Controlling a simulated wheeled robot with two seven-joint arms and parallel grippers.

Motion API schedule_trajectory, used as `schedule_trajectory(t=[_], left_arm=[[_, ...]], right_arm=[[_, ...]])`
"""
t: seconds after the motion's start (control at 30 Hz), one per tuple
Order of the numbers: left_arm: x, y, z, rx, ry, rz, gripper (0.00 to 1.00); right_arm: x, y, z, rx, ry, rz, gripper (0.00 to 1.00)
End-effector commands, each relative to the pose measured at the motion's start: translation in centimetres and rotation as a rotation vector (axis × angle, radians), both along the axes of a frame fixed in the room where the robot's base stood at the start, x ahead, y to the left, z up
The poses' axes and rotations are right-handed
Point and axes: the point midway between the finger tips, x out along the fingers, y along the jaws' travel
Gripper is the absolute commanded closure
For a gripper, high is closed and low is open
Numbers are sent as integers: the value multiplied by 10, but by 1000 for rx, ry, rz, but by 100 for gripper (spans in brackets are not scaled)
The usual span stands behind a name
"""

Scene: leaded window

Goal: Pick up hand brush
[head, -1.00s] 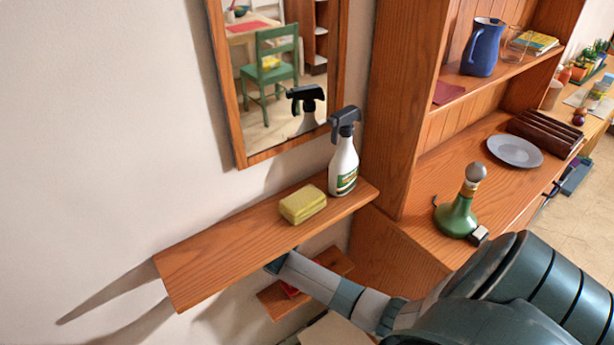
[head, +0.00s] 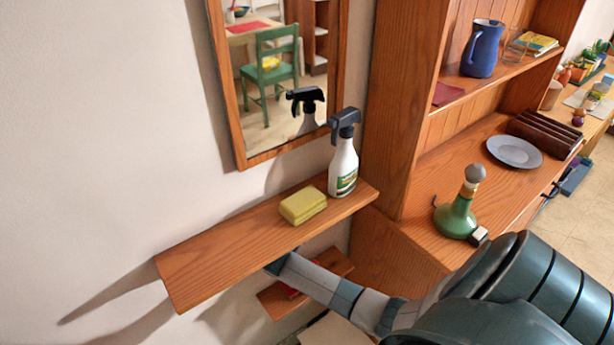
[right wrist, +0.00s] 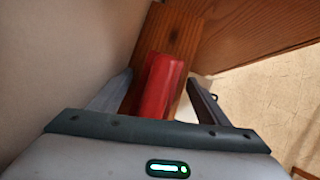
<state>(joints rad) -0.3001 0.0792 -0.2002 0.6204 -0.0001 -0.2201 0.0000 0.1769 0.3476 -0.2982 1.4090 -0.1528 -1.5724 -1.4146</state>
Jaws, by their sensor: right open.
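A red object (right wrist: 162,85), probably the hand brush, lies on the small lower wooden shelf (right wrist: 178,30) in the right wrist view. My right gripper (right wrist: 160,95) is open, with one finger on each side of the red object and gaps showing beside it. In the head view a small red part (head: 292,292) shows on the lower shelf (head: 275,304), mostly hidden by my right arm and the upper shelf. The right gripper's fingers are hidden there under the upper shelf. My left gripper is not in view.
The upper wall shelf (head: 205,265) overhangs my right forearm. It holds a yellow sponge (head: 303,205) and a spray bottle (head: 343,165). A mirror (head: 285,90) hangs above. The wooden cabinet (head: 400,120) stands to the right, with a green bottle-like lamp (head: 456,215) on its counter.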

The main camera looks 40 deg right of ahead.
Motion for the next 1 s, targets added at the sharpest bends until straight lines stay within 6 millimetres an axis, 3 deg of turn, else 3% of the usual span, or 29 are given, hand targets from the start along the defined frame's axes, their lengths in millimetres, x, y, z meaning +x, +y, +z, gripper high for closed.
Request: schedule_trajectory(t=[0.47, 0.5, 0.7, 1.0], left_arm=[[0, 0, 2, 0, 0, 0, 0], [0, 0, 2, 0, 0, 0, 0], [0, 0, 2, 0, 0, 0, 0], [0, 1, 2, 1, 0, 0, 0]], right_arm=[[0, 0, -2, 0, -1, 0, 30], [0, 0, -2, 0, -1, 0, 33], [0, 0, -2, 0, 0, 0, 80], [0, 0, -2, 0, -1, 0, 80]])
